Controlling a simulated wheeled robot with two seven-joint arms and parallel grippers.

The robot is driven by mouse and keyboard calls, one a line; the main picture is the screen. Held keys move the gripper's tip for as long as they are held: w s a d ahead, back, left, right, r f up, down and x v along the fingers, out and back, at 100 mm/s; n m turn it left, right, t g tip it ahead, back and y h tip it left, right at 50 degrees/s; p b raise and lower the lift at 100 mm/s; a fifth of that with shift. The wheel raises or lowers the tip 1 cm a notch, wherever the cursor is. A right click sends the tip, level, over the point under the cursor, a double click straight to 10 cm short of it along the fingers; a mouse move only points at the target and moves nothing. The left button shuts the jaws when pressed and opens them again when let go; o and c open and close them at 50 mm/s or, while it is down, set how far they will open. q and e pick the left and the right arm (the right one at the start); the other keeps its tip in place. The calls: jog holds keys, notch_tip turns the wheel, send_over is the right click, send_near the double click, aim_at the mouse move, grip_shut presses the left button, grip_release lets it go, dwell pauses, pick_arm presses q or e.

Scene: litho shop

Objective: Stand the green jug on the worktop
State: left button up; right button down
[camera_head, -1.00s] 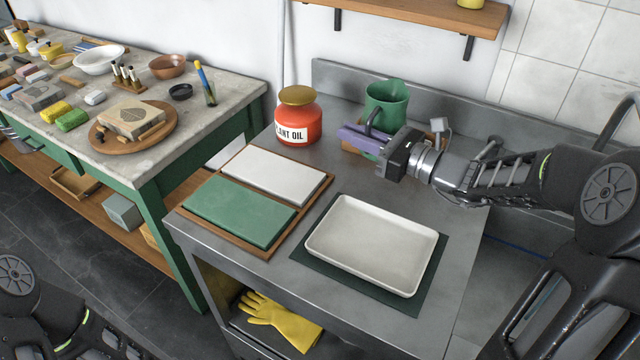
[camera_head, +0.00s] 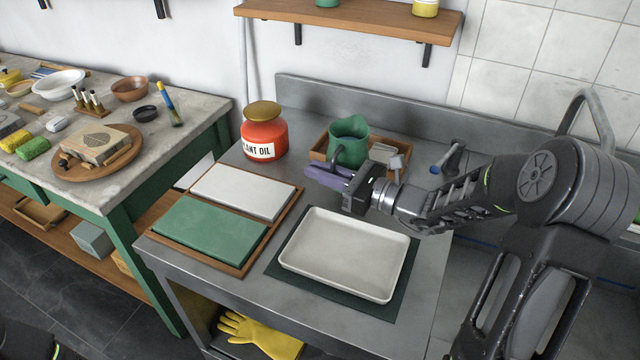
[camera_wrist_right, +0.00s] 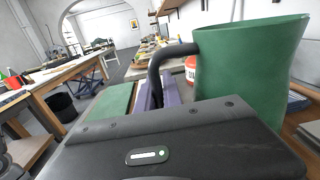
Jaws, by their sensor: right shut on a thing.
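The green jug (camera_head: 350,138) stands roughly upright at the back of the grey worktop (camera_head: 300,115), in front of or over a shallow wooden tray (camera_head: 319,148). I cannot tell if its base touches anything. My right gripper (camera_head: 332,176) is shut on the jug's dark curved handle (camera_head: 340,155), its purple fingers pointing left. In the right wrist view the jug (camera_wrist_right: 245,70) fills the upper right, with its handle (camera_wrist_right: 165,58) running down between the purple fingers (camera_wrist_right: 160,95). Its base is hidden there. My left gripper is out of view.
A red oil jar (camera_head: 264,135) stands left of the jug. A white tray (camera_head: 345,250) on a dark mat lies in front, beside a green slab (camera_head: 210,230) and a white slab (camera_head: 243,190). A blue-handled tool (camera_head: 447,160) is at right. A shelf (camera_head: 350,20) hangs above.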

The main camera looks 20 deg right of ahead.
jog(key=shift+r, duration=0.15)
jog(key=shift+f, duration=1.9)
jog(key=shift+f, duration=0.1)
jog(key=c, duration=1.5)
grip_release()
jog(key=shift+f, duration=0.1)
jog(key=shift+s, duration=0.1)
jog(key=b+v, duration=0.2)
jog(key=v, duration=1)
jog(key=shift+r, duration=0.25)
